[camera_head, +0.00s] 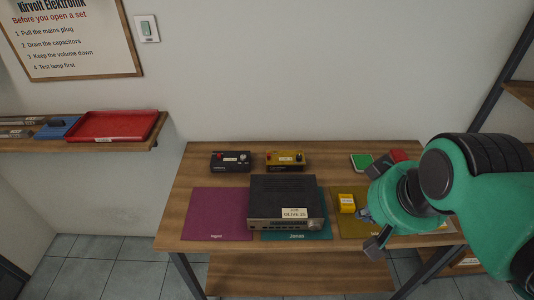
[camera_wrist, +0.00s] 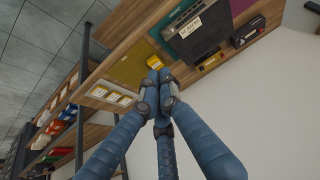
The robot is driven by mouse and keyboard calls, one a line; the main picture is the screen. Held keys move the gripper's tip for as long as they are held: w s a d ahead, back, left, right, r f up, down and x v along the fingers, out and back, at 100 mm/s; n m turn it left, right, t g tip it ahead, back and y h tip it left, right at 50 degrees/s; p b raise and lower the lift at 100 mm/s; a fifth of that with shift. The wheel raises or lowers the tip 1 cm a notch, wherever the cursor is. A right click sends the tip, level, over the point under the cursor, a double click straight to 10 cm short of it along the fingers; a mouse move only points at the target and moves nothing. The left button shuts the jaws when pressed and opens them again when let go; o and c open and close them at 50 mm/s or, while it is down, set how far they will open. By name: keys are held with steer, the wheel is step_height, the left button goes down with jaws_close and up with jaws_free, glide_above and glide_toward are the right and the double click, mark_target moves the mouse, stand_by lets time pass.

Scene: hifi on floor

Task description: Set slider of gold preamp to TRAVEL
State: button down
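The gold preamp (camera_head: 286,160) sits at the back of the wooden table, behind a large black hi-fi unit. It has a red knob at its left; its slider and lettering are too small to read. It also shows in the wrist view (camera_wrist: 209,61). My gripper (camera_head: 363,213) is over the right part of the table, to the right of the preamp and apart from it. In the wrist view its blue fingers (camera_wrist: 159,76) come together at the tips, with nothing seen between them.
A black preamp (camera_head: 231,161) stands left of the gold one. The black hi-fi unit (camera_head: 287,203) rests on a teal mat (camera_head: 297,235). A magenta mat (camera_head: 217,215) is bare. A yellow item (camera_head: 347,203) lies on the olive mat (camera_wrist: 129,67). A red tray (camera_head: 112,126) is on the left shelf.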

steer(key=w+a+r+n+g+y+p, duration=0.1)
steer(key=w+a+n, duration=0.2)
steer(key=w, duration=0.7)
steer(key=w+a+n+g+p, duration=0.1)
steer(key=w+a+n+p, duration=0.15)
steer(key=w, duration=0.65)
steer(key=w+a+r+n+g+y, duration=0.1)
steer(key=w+a+n, duration=0.25)
steer(key=w, duration=0.65)
steer(key=w+a+f+n+g+p, duration=0.1)
steer(key=w+a+f+n, duration=0.3)
steer(key=w+f, duration=0.6)
steer(key=w+a+f+n+g+y+p, duration=0.1)
steer(key=w+a+f+n+p, duration=0.2)
steer(key=w+a+f, duration=0.5)
steer(key=w+f+n, duration=0.1)
steer(key=w+f, duration=0.2)
steer(key=w, duration=0.2)
steer(key=shift+a+f+y, duration=0.25)
steer(key=shift+a+y, duration=0.05)
steer(key=shift+a, duration=0.05)
steer(key=shift+w+f, duration=0.1)
